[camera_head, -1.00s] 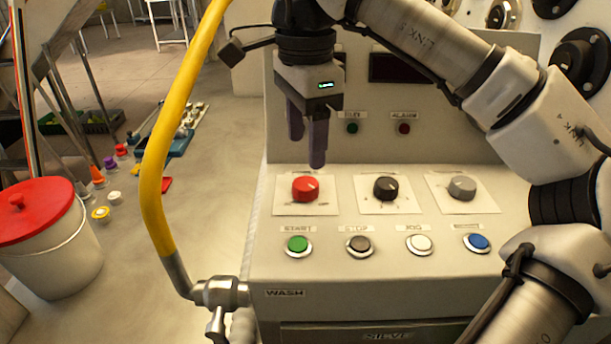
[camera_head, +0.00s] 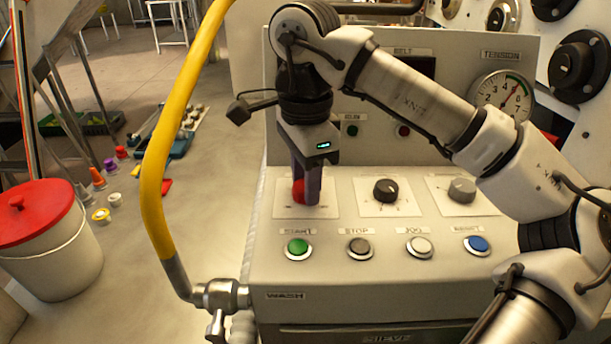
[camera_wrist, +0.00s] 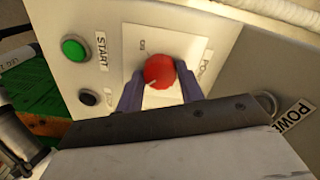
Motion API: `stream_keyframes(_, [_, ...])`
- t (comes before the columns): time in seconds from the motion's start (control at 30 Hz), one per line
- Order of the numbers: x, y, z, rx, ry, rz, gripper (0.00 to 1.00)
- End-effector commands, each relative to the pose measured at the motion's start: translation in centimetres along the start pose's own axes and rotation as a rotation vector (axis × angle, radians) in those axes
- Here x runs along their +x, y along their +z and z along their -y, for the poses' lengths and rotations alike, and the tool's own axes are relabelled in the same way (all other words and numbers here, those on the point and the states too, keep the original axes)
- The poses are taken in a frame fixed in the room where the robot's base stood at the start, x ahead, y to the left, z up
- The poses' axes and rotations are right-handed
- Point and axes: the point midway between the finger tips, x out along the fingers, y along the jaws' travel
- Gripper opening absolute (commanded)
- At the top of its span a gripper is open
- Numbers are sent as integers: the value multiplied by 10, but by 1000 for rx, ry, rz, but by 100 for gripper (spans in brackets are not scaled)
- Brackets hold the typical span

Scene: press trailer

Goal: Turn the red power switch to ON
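The red power switch (camera_head: 298,191) is a round knob on a white plate at the left of the console's knob row. In the wrist view the red knob (camera_wrist: 159,71) shows a pale pointer line towards its lower left; a small label on the plate is too small to read surely. My gripper (camera_head: 306,200) points down over the knob, with its purple fingers partly hiding it in the head view. In the wrist view my gripper (camera_wrist: 158,80) has one finger on each side of the knob, apart, with a slight gap seeming to show at the left.
A black knob (camera_head: 386,190) and a grey knob (camera_head: 462,190) stand to the right. Green (camera_head: 297,248), grey, white and blue buttons line the front. A yellow hose (camera_head: 160,150) rises left of the console. The upright panel stands behind.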

Motion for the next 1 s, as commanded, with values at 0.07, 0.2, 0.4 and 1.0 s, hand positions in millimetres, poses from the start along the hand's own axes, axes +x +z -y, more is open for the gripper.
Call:
stream_keyframes(0.07, [0, 0, 0, 0, 0, 0, 24])
stream_keyframes(0.2, [0, 0, 0, 0, 0, 0, 15])
stream_keyframes(0.4, [0, 0, 0, 26, 0, -1, 15])
stream_keyframes(1.0, [1, -1, 0, 473, 0, -2, 15])
